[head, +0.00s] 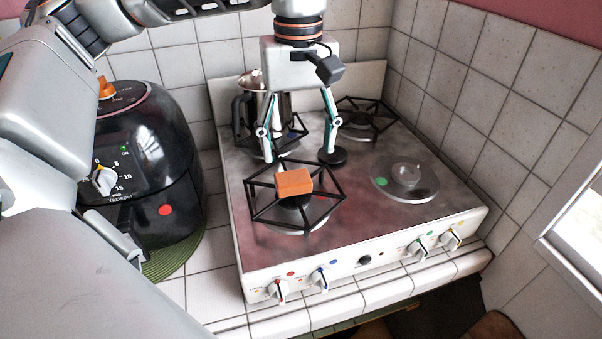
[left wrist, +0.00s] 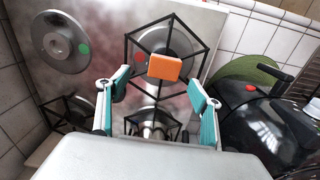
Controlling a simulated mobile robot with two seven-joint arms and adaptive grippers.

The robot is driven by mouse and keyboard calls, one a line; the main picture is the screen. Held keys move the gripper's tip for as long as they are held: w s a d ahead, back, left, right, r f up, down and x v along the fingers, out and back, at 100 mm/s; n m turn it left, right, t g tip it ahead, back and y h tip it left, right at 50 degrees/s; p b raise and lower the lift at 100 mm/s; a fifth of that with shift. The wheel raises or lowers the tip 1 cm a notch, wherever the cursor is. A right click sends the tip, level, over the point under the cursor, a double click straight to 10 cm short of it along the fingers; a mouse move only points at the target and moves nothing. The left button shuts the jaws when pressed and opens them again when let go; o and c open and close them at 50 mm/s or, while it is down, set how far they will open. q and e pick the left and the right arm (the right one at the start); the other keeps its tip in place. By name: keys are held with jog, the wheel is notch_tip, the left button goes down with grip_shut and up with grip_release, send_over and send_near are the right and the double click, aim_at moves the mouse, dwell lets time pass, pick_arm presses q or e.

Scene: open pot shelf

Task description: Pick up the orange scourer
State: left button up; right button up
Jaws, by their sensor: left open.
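The orange scourer (head: 294,182) is a small block lying on the front-left burner grate (head: 258,207) of the stove. My left gripper (head: 296,150) hangs above the stove, behind and above the scourer, with its two fingers spread wide and nothing between them. In the left wrist view the scourer (left wrist: 164,67) lies beyond the open fingertips (left wrist: 158,88), roughly centred between them, and apart from them. My right gripper is in neither view.
A black air fryer (head: 150,170) stands on a green mat (head: 172,258) left of the stove. A metal pot (head: 250,100) stands on the back-left burner. A round lid (head: 405,183) lies at the front right. Tiled walls close the back and right.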

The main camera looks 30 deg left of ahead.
aim_at(293, 177)
pick_arm(q)
jog(key=shift+s+a+f, duration=0.1)
jog(key=shift+s+f, duration=0.2)
jog(key=shift+f, duration=0.6)
jog(key=f, duration=0.2)
jog(key=a+f, duration=0.1)
jog(key=f, duration=0.1)
jog(key=shift+f, duration=0.2)
jog(key=shift+w+f, duration=0.1)
jog(key=shift+f, duration=0.25)
jog(key=c, duration=0.9)
